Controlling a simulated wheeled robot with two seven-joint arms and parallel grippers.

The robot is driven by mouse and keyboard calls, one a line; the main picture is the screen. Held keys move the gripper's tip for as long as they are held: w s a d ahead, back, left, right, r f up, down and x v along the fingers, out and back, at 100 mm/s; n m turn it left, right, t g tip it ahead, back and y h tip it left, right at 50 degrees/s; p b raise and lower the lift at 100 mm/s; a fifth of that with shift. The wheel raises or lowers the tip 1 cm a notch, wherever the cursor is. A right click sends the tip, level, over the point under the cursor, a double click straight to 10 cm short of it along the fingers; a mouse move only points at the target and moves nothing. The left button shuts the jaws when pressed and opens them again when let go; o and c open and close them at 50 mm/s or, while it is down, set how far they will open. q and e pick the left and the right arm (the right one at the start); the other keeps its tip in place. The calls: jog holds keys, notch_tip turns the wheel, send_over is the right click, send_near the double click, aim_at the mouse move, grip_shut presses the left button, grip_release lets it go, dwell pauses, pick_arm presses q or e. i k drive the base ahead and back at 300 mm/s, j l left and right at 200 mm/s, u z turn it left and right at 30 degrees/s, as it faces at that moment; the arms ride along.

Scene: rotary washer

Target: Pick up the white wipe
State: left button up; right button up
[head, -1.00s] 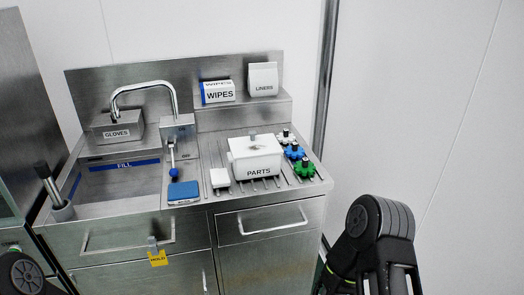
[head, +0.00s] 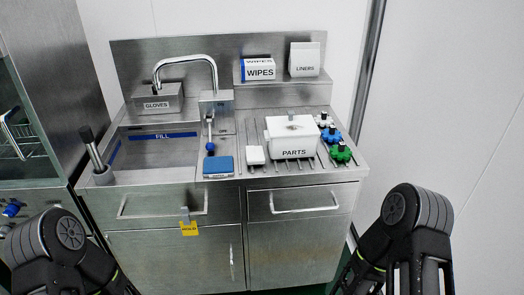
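A small white block-like piece, which looks like the white wipe (head: 255,156), lies on the steel counter. It is between a blue pad (head: 219,167) and the white PARTS box (head: 291,138). A white and blue box marked WIPES (head: 260,70) stands on the raised shelf at the back. Black links of my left arm show at the bottom left and of my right arm at the bottom right. Both are in front of the counter and well apart from the white piece. The fingertips of both grippers are out of the picture.
The sink (head: 160,151) with a curved faucet (head: 187,62) is on the left. A GLOVES box (head: 158,97) is behind it. White, blue and green knobs (head: 341,153) stand right of the PARTS box. A LINERS pack (head: 304,60) is on the shelf. Drawer handles (head: 306,208) protrude in front.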

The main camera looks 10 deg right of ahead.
aim_at(254, 155)
jog(key=i+l+u, duration=0.1)
jog(key=u, duration=0.3)
jog(key=l+u, duration=0.15)
jog(key=u, duration=0.3)
jog(key=i+l+u, duration=0.1)
jog(key=u, duration=0.3)
